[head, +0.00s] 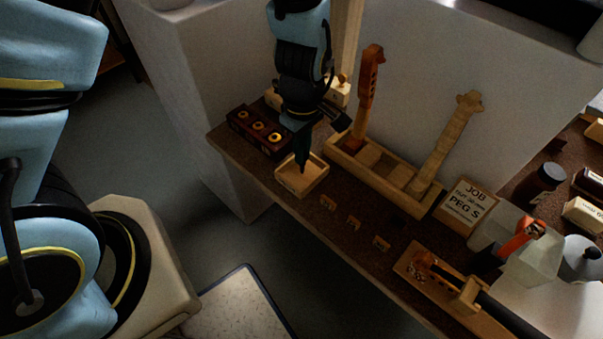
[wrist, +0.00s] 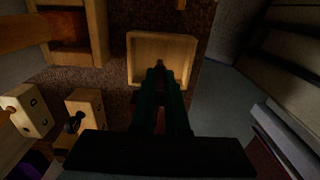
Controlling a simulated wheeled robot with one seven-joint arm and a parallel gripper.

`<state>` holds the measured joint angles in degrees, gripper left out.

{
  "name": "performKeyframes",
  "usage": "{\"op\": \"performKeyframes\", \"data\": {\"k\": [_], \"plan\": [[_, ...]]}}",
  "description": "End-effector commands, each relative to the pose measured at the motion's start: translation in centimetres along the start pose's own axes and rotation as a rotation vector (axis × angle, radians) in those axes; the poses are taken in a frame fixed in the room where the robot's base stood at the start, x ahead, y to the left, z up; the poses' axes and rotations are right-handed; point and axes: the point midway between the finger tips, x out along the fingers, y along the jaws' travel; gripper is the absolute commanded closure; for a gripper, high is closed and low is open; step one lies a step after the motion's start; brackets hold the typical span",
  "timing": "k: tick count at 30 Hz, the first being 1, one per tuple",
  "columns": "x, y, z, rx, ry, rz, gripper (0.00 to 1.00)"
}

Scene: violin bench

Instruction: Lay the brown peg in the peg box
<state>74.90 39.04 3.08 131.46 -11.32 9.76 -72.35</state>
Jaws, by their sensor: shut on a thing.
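The peg box (head: 316,180) is a small, shallow, open wooden tray near the front edge of the bench's left part. In the wrist view its pale rim (wrist: 193,60) shows just ahead of the fingers, and the visible floor looks bare. My gripper (head: 302,165) points down over the peg box, its dark fingertips at or just above the tray. In the wrist view the fingers (wrist: 159,75) are close together and overlap the tray's near side. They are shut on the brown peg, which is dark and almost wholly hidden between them. I cannot tell whether it touches the tray.
A dark block with several yellow-ringed holes (head: 258,131) stands left of the tray. A wooden rack (head: 387,183) with violin necks stands behind right. Small wooden pieces (head: 354,222) lie along the front edge. A job card (head: 466,203) and a violin neck fixture (head: 450,285) are farther right.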

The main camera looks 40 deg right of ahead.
Motion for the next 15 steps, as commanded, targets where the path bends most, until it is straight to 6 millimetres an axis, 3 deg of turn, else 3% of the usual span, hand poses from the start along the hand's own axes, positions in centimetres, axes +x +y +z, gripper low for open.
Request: {"op": "performKeyframes", "data": {"k": [15], "plan": [[0.81,0.01,0.00,0.000,0.000,0.000,1.00]]}}
